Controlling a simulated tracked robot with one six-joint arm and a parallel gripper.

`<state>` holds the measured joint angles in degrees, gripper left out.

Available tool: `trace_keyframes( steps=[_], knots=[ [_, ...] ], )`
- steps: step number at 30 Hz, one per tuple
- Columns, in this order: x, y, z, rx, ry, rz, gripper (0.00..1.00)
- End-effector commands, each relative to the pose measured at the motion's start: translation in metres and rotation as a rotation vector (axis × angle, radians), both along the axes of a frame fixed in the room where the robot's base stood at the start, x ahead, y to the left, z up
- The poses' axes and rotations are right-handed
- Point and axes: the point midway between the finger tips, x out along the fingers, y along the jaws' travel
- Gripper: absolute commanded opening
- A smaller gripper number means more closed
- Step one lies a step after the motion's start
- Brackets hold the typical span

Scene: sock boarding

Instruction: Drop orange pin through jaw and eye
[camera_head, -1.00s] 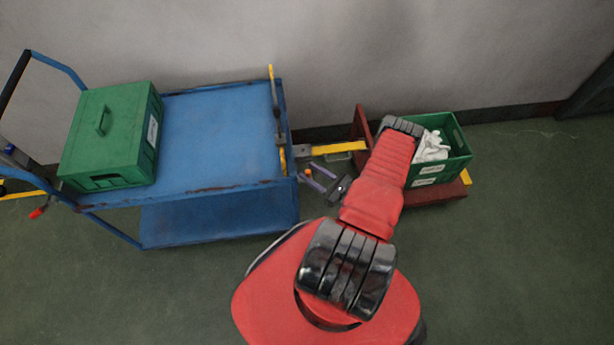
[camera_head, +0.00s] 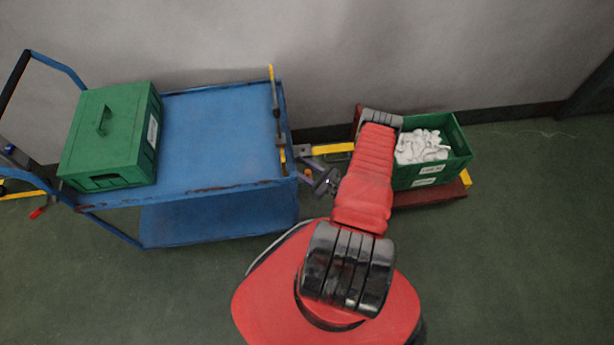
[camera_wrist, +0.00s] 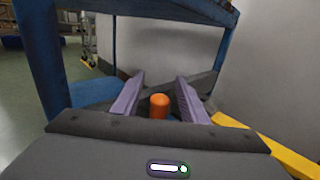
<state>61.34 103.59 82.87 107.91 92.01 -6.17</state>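The orange pin (camera_wrist: 158,105) shows in the wrist view between the two purple fingers of my gripper (camera_wrist: 159,94), with a gap on each side. My gripper is open around it.
The blue cart (camera_head: 215,130) carries a closed green box (camera_head: 105,135). A red trolley (camera_head: 430,196) with a green crate (camera_head: 461,145) of white socks (camera_head: 422,146) stands right of my arm. A grey wall is close behind. The floor in front is clear.

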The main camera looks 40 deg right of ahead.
Motion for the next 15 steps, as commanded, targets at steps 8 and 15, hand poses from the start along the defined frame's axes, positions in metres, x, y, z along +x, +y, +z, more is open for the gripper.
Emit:
trace_keyframes(
  steps=[8,15],
  knots=[
    [-0.0001,0.0001,-0.0001,0.000,0.000,0.000,0.35],
    [-0.0002,0.0001,-0.0001,0.000,0.000,0.000,0.18]
  ],
)
